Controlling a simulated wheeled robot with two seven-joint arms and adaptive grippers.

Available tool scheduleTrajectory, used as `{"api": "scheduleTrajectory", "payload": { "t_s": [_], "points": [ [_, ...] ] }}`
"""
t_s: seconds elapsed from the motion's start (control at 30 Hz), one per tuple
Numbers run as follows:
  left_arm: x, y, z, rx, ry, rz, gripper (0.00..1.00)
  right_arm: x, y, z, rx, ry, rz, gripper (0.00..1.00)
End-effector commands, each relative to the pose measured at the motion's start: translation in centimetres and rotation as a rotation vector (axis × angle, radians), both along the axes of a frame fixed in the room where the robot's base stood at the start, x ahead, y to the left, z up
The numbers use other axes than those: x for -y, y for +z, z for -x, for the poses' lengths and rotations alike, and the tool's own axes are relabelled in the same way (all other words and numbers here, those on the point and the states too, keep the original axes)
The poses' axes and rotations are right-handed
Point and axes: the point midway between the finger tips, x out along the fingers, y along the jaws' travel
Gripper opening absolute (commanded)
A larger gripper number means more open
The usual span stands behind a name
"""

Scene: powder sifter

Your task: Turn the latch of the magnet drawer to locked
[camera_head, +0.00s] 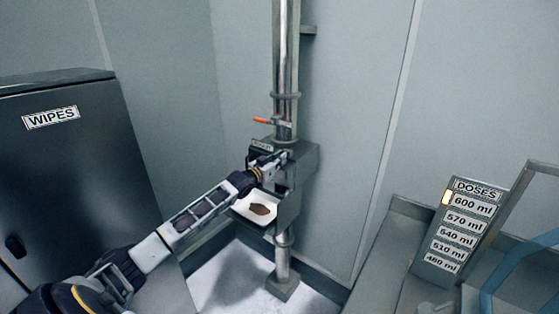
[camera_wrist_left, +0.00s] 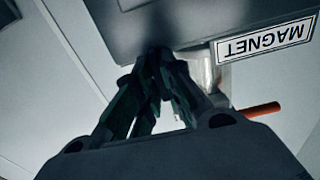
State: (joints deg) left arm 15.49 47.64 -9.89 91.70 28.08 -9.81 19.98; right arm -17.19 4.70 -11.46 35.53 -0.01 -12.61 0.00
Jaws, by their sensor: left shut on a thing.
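The magnet drawer's housing (camera_head: 301,158) is a grey metal box on the vertical pipe. Its MAGNET label shows upside down in the left wrist view (camera_wrist_left: 264,41). My left gripper (camera_head: 275,162) is at the drawer front, just right of the label in the head view. In the left wrist view, its dark fingers (camera_wrist_left: 160,75) are together against the front and shut on a small part there. The fingers hide that part, so I cannot tell whether it is the latch or a handle, or how it is turned. My right gripper is not in view.
An orange-tipped lever (camera_head: 261,121) sticks out left above the housing. A white tray (camera_head: 242,207) with brown powder is below my gripper. A dark WIPES cabinet (camera_head: 75,170) stands left. A DOSES board (camera_head: 452,230) and grey bench are right.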

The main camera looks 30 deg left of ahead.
Motion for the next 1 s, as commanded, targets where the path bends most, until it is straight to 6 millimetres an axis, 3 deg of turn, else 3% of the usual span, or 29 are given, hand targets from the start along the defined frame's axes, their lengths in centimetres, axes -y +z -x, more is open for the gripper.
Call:
{"api": "scheduleTrajectory", "payload": {
  "t_s": [0.07, 0.1, 0.27, 1.0],
  "points": [
    [0.1, -0.3, 0.0, -0.005, 0.0, -0.002, 0.0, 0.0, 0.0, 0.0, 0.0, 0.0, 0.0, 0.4],
    [0.1, -0.3, 0.0, -0.005, 0.0, -0.002, 0.12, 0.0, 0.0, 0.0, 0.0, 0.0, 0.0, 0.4],
    [0.0, -0.2, 0.0, -0.003, 0.0, -0.001, 0.31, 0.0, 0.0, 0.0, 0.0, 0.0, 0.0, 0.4],
    [-0.1, -0.2, 1.2, -0.002, 0.0, 0.001, 0.31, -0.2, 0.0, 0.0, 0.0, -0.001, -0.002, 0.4]
  ]
}}
